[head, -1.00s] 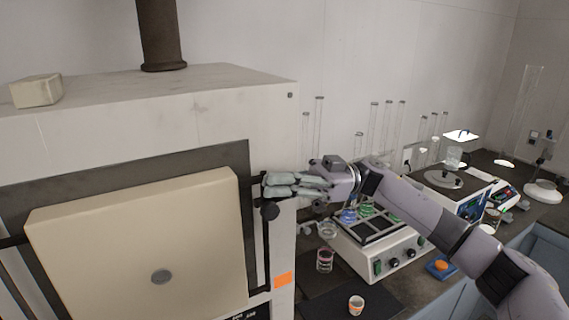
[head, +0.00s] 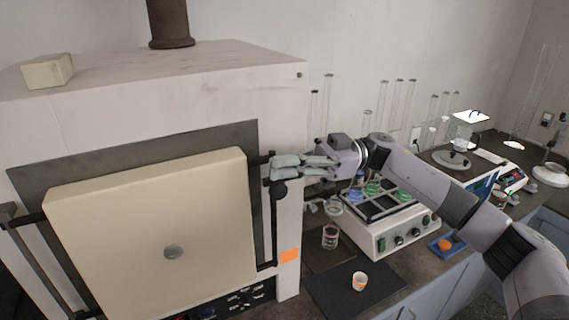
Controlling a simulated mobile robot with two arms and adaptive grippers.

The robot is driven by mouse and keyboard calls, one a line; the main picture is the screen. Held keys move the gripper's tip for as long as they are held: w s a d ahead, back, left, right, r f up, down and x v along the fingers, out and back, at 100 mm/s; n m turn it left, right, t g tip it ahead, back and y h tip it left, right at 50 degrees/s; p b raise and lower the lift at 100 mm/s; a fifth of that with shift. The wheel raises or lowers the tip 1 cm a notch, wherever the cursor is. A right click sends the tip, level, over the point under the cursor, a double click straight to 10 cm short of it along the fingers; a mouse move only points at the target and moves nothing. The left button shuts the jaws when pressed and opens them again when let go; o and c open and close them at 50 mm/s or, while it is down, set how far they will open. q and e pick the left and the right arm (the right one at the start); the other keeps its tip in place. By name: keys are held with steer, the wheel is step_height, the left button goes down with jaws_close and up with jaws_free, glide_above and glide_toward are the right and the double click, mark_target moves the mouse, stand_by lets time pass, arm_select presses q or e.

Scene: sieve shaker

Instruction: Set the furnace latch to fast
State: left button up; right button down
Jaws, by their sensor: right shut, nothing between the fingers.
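The furnace (head: 120,105) is a large pale box on the left, with a cream door (head: 150,225) in a dark frame; the door looks closed. The latch is a dark vertical bar at the door's right edge with a round black knob (head: 279,188) near its top. My right gripper (head: 272,170) is shut and empty, its fingertips at the bar's upper end, just above the knob. I cannot tell whether they touch it. My left gripper is not in view.
A shaker (head: 385,235) with coloured flasks stands right of the furnace, beneath my right arm. Glass cylinders stand behind.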

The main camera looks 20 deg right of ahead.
steer(key=r+p, duration=0.3)
steer(key=r, duration=0.1)
steer(key=shift+s+a, duration=0.25)
steer(key=shift+s, duration=0.05)
steer(key=d+r+b, duration=0.3)
steer(key=d+b, duration=0.1)
steer(key=d, duration=0.5)
steer(key=shift+w+r+b, duration=0.15)
steer(key=shift+r+b, duration=0.05)
steer(key=shift+b, duration=0.15)
steer(key=shift+d, duration=0.1)
